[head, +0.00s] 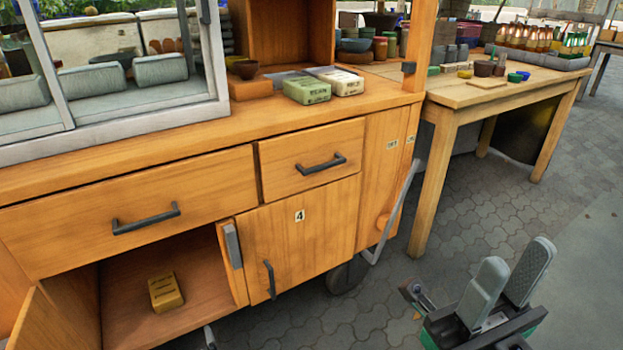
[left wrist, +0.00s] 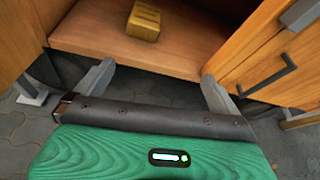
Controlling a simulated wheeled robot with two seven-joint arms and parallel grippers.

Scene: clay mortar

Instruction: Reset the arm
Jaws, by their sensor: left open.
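My right gripper (head: 516,262) is at the lower right of the head view, above the paving. Its two grey fingers stand apart with nothing between them. My left gripper (left wrist: 155,85) shows in the left wrist view, its fingers wide apart and empty. It is in front of the open lower compartment of the wooden cabinet (head: 300,230). A yellow clay block (head: 165,292) lies on the compartment floor; it also shows in the left wrist view (left wrist: 144,21), beyond the left fingers and apart from them.
The cabinet's left door (head: 55,318) stands open; the door marked 4 (head: 305,235) is beside the opening. Two drawers are shut above. Green and white blocks (head: 307,90) lie on the counter. A wooden table (head: 510,88) with pots stands at right. Paving is clear between.

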